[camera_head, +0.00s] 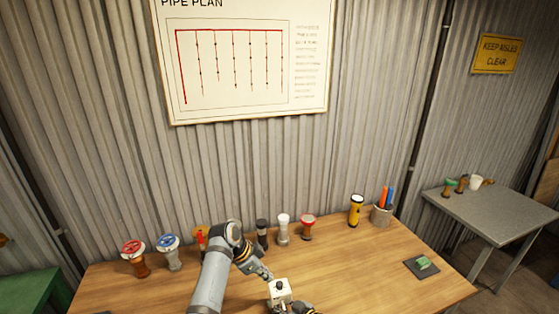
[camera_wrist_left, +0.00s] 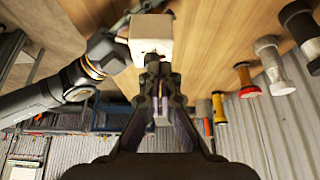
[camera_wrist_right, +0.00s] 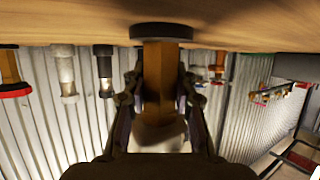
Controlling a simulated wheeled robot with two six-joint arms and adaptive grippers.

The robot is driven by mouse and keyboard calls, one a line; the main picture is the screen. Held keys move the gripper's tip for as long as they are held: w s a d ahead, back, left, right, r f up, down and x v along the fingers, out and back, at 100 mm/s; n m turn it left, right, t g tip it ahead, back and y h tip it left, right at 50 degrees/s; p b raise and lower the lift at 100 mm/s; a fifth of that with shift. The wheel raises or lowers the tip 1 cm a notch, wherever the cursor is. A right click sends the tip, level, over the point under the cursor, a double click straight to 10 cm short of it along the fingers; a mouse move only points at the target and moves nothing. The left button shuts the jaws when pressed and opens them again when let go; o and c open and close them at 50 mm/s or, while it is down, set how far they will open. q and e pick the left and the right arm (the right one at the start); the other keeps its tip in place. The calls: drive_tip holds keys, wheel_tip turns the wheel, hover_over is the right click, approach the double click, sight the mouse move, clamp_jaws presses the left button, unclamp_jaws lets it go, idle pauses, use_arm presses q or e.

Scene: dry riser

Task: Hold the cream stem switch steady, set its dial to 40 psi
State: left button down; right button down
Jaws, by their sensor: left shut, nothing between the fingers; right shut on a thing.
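The cream stem switch (camera_head: 279,293) stands near the front middle of the table, with a dark knob on top. My right gripper (camera_head: 298,308) is shut on its brass-brown stem (camera_wrist_right: 160,75), above a round black base (camera_wrist_right: 162,32). My left gripper (camera_head: 267,277) is shut and empty, its tips close to the switch's cream housing. The left wrist view shows the housing (camera_wrist_left: 150,36) just beyond the closed fingertips (camera_wrist_left: 160,66); I cannot tell whether they touch. The dial's marks and setting are too small or hidden to read.
Behind stand a red-wheeled valve (camera_head: 133,257), a blue-wheeled valve (camera_head: 169,252) and several other fittings. Table between switch and pad is clear.

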use_arm(q)
wheel_tip(320, 180, up, 3)
drive_tip(key=shift+r, duration=0.2)
use_arm(e)
drive_tip(key=c, duration=1)
unclamp_jaws()
drive_tip(key=shift+d, duration=0.1)
